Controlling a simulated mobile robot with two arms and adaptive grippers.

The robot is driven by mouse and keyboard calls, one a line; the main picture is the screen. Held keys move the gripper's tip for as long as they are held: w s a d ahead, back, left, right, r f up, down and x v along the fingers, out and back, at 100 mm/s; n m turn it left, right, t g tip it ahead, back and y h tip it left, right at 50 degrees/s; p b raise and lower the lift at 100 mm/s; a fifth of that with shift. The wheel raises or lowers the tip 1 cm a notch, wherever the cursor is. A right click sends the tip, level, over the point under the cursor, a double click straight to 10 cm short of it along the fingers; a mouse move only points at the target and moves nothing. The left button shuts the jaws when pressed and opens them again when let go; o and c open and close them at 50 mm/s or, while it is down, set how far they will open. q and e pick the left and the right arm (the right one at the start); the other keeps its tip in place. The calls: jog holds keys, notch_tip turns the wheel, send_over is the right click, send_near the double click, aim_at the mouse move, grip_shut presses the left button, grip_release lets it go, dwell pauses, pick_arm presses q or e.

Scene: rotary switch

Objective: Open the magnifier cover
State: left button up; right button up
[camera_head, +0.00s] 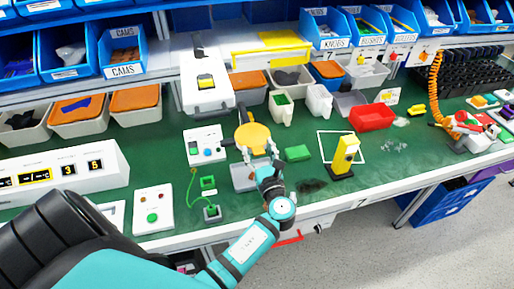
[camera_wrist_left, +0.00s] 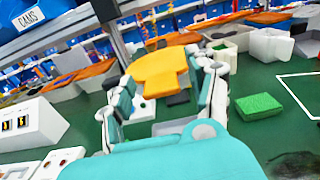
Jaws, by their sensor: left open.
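The magnifier cover (camera_head: 254,135) is a round yellow disc with a short tab, raised above the green bench near the middle. It also shows in the left wrist view (camera_wrist_left: 160,68), straight ahead. My left gripper (camera_head: 259,157) is open just in front of the cover's near edge. In the wrist view its two fingers stand apart, one to each side of the cover's near part. I cannot tell whether either finger touches it. The cover's mount is largely hidden. My right gripper is not in view.
A control box (camera_head: 206,146) stands left of the cover. A grey tray (camera_head: 243,182) lies below my gripper, a green block (camera_head: 297,153) to its right. A yellow and black device (camera_head: 344,156) stands farther right. Parts bins line the back.

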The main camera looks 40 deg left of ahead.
pick_arm(q)
jog(key=c, duration=0.4)
grip_shut()
jog(key=shift+r, duration=0.1)
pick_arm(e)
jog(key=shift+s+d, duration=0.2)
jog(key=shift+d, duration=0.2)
pick_arm(q)
jog(key=shift+r, duration=0.1)
